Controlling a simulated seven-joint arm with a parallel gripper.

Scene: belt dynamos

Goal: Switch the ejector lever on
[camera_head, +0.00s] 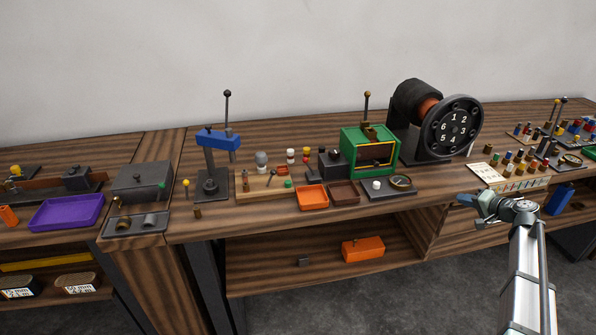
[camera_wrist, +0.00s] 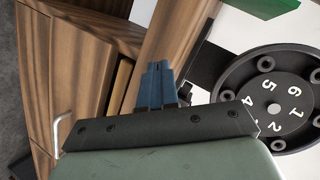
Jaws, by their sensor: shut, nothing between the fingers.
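My gripper (camera_head: 465,199) has blue fingers and is in front of the bench's right half, below the numbered wheel. In the wrist view its fingers (camera_wrist: 158,88) are together with nothing between them. No lever is labelled, so I cannot tell which is the ejector lever. An upright lever with a brown knob (camera_head: 367,107) stands on the green box (camera_head: 362,151). A tall black-knobbed lever (camera_head: 227,110) stands at the blue-topped press (camera_head: 218,139). More upright levers (camera_head: 556,116) stand at the far right. My gripper is apart from all of these levers.
The black numbered wheel (camera_head: 441,128) stands behind my gripper and fills the right of the wrist view (camera_wrist: 281,104). A white card (camera_head: 487,172) and several coloured pegs lie to its right. An orange tray (camera_head: 311,197) and a small dial plate (camera_head: 388,189) sit near the front edge.

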